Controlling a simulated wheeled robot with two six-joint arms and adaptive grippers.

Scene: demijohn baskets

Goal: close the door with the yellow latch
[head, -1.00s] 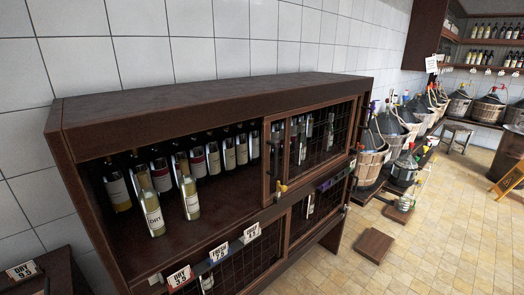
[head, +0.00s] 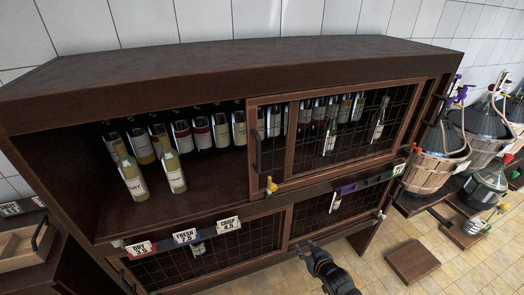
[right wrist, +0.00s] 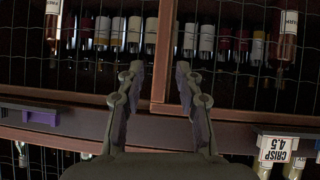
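The dark wooden cabinet (head: 230,62) has an upper compartment whose left part is open. A wood-framed mesh door (head: 292,140) covers the right part, with another framed mesh panel overlapping it. The small yellow latch (head: 271,186) is at the lower left corner of this door, below a dark handle (head: 257,152). My right gripper (head: 310,250) is in front of the lower compartment, below and right of the latch, apart from it. In the right wrist view its fingers (right wrist: 157,76) are spread with nothing between them. I cannot make out the latch there. My left gripper is not in view.
Several bottles (head: 174,172) stand in the open compartment, two near its front. Price cards (head: 186,236) line the front ledge. Lower mesh doors (head: 330,212) sit beneath. Demijohns in baskets (head: 432,170) and a wooden block (head: 413,260) are at right on the tiled floor.

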